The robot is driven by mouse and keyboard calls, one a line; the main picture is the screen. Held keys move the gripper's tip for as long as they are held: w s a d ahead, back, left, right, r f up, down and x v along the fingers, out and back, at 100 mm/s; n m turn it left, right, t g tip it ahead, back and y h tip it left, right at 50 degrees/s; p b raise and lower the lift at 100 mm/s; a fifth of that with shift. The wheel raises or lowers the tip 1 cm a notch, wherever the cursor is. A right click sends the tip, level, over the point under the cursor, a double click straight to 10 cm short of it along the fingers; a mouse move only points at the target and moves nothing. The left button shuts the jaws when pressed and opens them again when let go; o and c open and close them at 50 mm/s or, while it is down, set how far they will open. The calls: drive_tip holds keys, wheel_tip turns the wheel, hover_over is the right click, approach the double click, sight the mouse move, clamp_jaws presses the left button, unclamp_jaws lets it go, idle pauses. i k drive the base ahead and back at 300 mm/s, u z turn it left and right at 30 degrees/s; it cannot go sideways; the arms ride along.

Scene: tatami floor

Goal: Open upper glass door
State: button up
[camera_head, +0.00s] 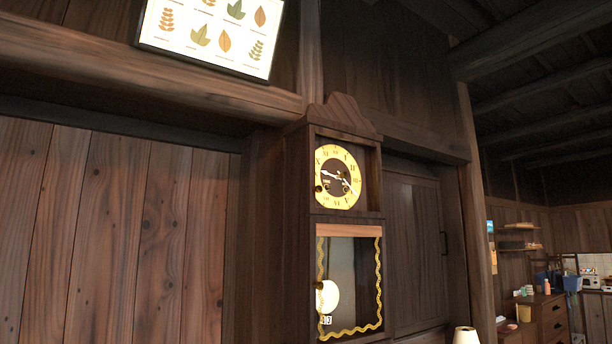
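A tall dark wooden clock (345,218) stands against the wall in the middle of the head view. Its upper glass door (372,200) covers the yellow dial (337,177) and looks shut, with a small round knob (318,188) on its left edge. Below it is the lower glass door (362,270) with a wavy gold border and another small knob (318,285) on its left. A white pendulum disc (329,296) shows behind the lower glass. My gripper and arm are not in view.
A framed leaf picture (212,36) hangs above left. Wooden wall panels (110,235) fill the left. A small lampshade (466,335) stands at the lower right. Drawers (552,318) and shelves are farther back right.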

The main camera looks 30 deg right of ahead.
sight(312, 209)
drive_tip(key=k, duration=1.2)
drive_tip(key=z, duration=0.7)
drive_tip(key=i, duration=1.4)
drive_tip(key=u, duration=0.65)
